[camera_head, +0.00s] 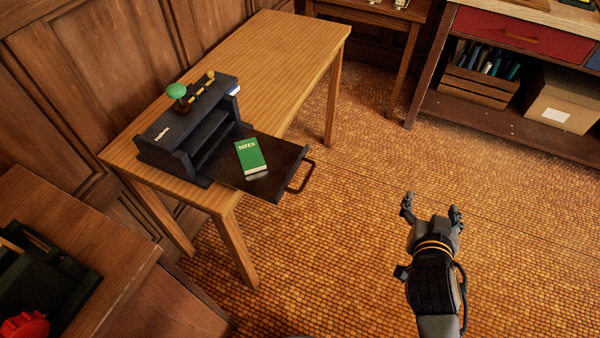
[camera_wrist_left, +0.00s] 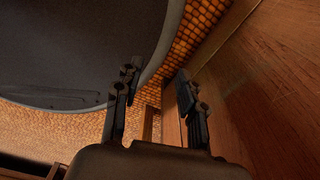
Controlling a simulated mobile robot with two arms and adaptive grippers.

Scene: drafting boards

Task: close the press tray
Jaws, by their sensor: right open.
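The dark press (camera_head: 190,125) stands on a light wooden table (camera_head: 275,55), with a green knob on top. Its tray (camera_head: 225,172) is pulled out to the right and hangs past the table's edge, with a handle (camera_head: 301,178) at its outer end. A green booklet (camera_head: 250,155) lies on the tray, and a small shiny item lies beside it. My right gripper (camera_head: 432,205) is open and empty over the floor, to the right of the handle and apart from it. My left gripper (camera_wrist_left: 158,98) shows only in the left wrist view, fingers apart with nothing between them.
A wooden cabinet (camera_head: 90,235) with dark equipment and a red knob stands at the lower left. A shelf unit (camera_head: 500,120) with a crate and a cardboard box stands at the upper right. The tiled floor between tray and right gripper is clear.

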